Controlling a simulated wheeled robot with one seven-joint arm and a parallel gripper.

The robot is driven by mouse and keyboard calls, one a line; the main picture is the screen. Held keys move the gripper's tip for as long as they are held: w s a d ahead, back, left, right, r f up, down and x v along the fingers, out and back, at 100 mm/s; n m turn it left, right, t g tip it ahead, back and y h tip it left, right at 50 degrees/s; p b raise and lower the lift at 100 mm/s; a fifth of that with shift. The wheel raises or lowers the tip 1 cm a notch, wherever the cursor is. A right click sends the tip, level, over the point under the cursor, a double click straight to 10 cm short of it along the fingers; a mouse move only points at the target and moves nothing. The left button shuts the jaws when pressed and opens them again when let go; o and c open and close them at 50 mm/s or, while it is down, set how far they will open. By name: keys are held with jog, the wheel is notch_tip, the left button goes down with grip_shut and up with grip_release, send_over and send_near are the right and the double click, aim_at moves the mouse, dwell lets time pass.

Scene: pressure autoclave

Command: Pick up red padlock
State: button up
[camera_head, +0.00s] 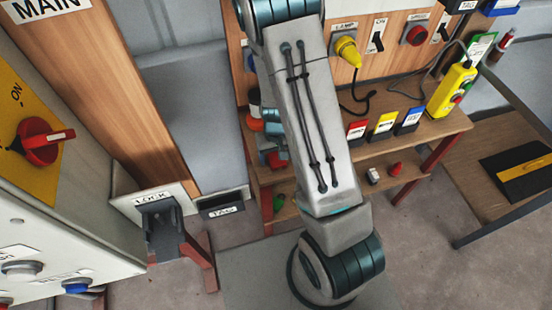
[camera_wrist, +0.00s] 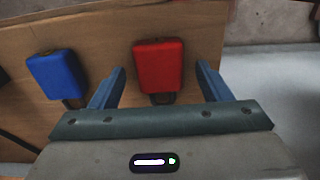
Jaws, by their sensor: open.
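The red padlock (camera_wrist: 159,67) lies on a wooden surface (camera_wrist: 105,55) in the wrist view, with its dark shackle end toward my gripper. My gripper (camera_wrist: 160,75) is open and empty. Its two blue fingers point toward the padlock, one on each side, with a gap visible on both sides. I cannot tell how far above the surface the fingertips are. In the head view my arm hides most of this area, and I cannot make out the red padlock for certain.
A blue padlock (camera_wrist: 57,75) lies left of the left finger. The wooden surface ends right of the red padlock. In the head view, a wooden bench (camera_head: 440,128) bears red, yellow and blue cards and a yellow pendant control (camera_head: 452,90). A panel with a red knob (camera_head: 40,141) stands at left.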

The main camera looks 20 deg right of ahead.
jog(key=c, duration=1.1)
jog(key=shift+c, duration=0.2)
jog(key=shift+r, duration=0.1)
